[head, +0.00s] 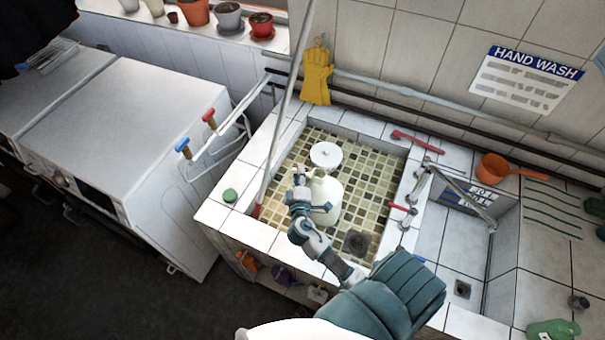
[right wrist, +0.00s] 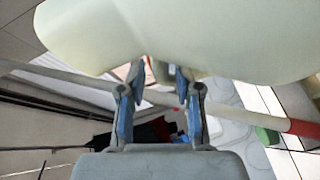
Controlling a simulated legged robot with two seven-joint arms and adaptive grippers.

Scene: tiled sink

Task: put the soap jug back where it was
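The cream-white soap jug (head: 328,200) stands in the tiled sink basin (head: 372,188). My right gripper (head: 302,184) is at the jug's left side in the head view and hides part of it. In the right wrist view the jug (right wrist: 215,35) fills the upper part of the picture, close beyond the fingertips. My right gripper (right wrist: 160,75) has its fingers apart, with a visible gap and nothing clearly held between them. Whether a fingertip touches the jug cannot be told. My left gripper is not in view.
A round white object (head: 325,155) is behind the jug in the basin. A slanting pole (head: 283,110) crosses the basin's left side. A green lid (head: 230,195) sits on the left rim. Taps (head: 402,208) and an orange scoop (head: 492,168) are to the right.

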